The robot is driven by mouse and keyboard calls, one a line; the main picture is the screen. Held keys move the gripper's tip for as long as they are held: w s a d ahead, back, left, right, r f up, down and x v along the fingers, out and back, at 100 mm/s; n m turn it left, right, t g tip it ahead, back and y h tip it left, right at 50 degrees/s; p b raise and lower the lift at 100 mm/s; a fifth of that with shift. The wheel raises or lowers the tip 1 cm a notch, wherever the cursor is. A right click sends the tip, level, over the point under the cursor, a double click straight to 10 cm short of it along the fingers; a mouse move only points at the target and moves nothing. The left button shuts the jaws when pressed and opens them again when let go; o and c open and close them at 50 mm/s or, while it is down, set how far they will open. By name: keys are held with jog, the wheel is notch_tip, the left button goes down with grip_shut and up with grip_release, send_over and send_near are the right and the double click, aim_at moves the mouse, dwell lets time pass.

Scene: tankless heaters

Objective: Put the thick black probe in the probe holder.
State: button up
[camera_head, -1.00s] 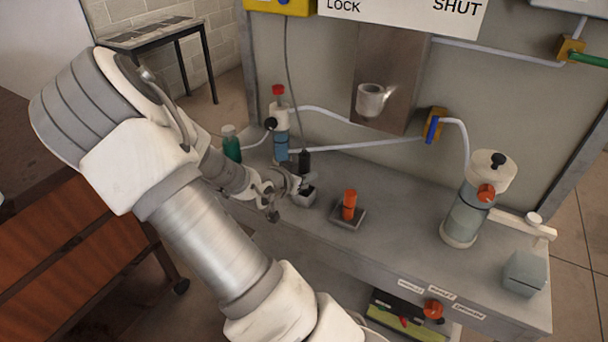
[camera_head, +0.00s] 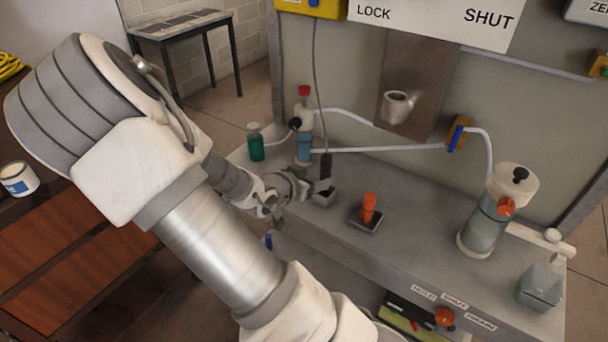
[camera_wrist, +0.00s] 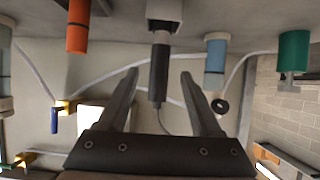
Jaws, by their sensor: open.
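The thick black probe (camera_head: 326,165) stands upright in a small grey block (camera_head: 323,196) on the bench, with a cable rising from its top. In the upside-down wrist view the black probe (camera_wrist: 158,75) shows between my two fingers. My gripper (camera_wrist: 160,78) is open, with a gap on each side of the probe; I cannot tell how far in depth the fingers reach. In the head view my gripper (camera_head: 300,190) is just left of the block and partly hidden by its own wrist. A white cup-shaped holder (camera_head: 397,106) is fixed to a metal plate on the back panel.
An orange probe (camera_head: 369,206) stands in a dark square base (camera_head: 366,218) right of the block. A clear cylinder (camera_head: 489,220) stands right. Pale hoses run along the panel.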

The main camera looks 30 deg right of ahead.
jog(key=a+r+n+t+y+p, duration=0.1)
jog(key=a+r+n+y, duration=0.4)
jog(key=a, duration=0.6)
jog(key=a+r+n+t+y+p, duration=0.1)
jog(key=a+r+y, duration=0.3)
jog(key=a+y, duration=0.5)
jog(key=s+a+r+n, duration=0.4)
jog(key=s+a+r, duration=0.2)
jog(key=s+r, duration=0.25)
jog(key=s+d+r+n+g+h, duration=0.1)
jog(key=s+d+r+n+h, duration=0.1)
jog(key=s, duration=0.6)
notch_tip(320, 180, up, 2)
jog(key=shift+s+d+r+n+h, duration=0.1)
jog(key=shift+s+d+n+h, duration=0.3)
jog(key=shift+d+n, duration=0.55)
jog(key=shift+d+m, duration=0.15)
jog(key=shift+m, duration=0.1)
